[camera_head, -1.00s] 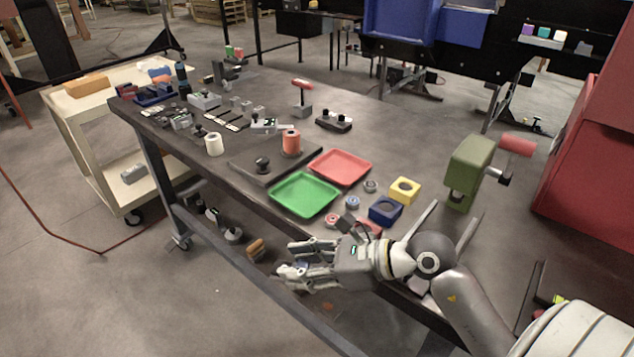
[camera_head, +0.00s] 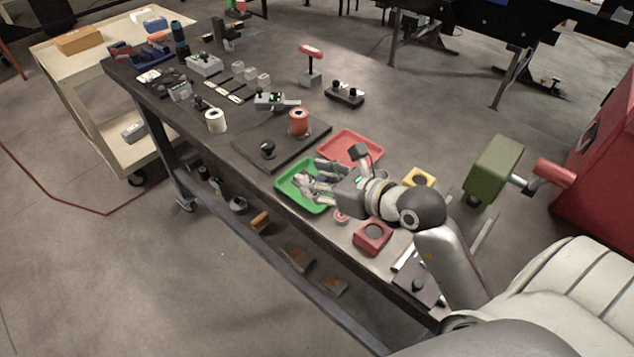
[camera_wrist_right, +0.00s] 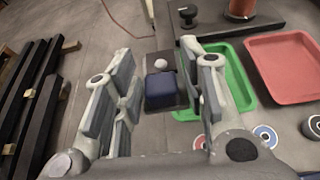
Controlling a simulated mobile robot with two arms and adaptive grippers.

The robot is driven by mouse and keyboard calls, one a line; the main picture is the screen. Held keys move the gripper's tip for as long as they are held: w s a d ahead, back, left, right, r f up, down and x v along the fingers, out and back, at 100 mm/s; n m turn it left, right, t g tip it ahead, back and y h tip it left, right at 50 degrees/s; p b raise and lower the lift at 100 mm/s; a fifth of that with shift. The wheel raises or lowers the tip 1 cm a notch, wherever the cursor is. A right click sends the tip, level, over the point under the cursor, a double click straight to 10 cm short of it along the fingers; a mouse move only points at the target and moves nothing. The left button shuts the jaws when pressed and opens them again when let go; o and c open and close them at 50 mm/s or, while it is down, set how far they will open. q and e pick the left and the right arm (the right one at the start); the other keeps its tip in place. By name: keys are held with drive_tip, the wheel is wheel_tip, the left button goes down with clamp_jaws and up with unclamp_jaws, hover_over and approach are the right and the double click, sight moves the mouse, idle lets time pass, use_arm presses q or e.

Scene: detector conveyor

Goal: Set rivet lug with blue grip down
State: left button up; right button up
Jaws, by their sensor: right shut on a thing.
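The rivet lug with its blue grip (camera_wrist_right: 162,90) is between the fingers of my right gripper (camera_wrist_right: 167,85) in the right wrist view. A dark plate with a pale round knob shows beyond the grip. In the head view my right gripper (camera_head: 312,184) is over the green tray (camera_head: 289,192), shut on the lug, whose shape is mostly hidden there by the fingers. I cannot tell whether the lug touches anything below. The green tray also shows to the right of the fingers in the wrist view (camera_wrist_right: 238,75). My left gripper is not in view.
A red tray (camera_head: 352,147) lies behind the green tray. A black board (camera_head: 283,146) with a red spool (camera_head: 299,121) and a dark knob is to the left. A red square block (camera_head: 372,238), a yellow block (camera_head: 419,177) and small rings are near my right arm.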

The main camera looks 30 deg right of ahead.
drive_tip(key=w+d+f, duration=0.1)
drive_tip(key=w+f, duration=0.1)
drive_tip(key=w+d+f, duration=0.1)
drive_tip(key=w+f, duration=0.1)
drive_tip(key=w+d+f+p, duration=0.1)
drive_tip(key=w+f, duration=0.1)
drive_tip(key=shift+w+d, duration=0.3)
drive_tip(key=shift+w+d+f, duration=0.15)
drive_tip(key=shift+w+f, duration=0.15)
drive_tip(key=shift+f, duration=0.1)
drive_tip(key=shift+w+d+f, duration=0.15)
drive_tip(key=shift+f, duration=0.1)
wheel_tip(320, 180, down, 3)
drive_tip(key=shift+w+p, duration=0.1)
drive_tip(key=shift+p, duration=0.3)
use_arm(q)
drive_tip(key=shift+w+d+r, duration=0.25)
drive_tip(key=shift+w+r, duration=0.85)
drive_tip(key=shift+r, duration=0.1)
use_arm(e)
drive_tip(key=shift+f, duration=0.1)
drive_tip(key=o, duration=1.2)
drive_tip(key=shift+f, duration=0.15)
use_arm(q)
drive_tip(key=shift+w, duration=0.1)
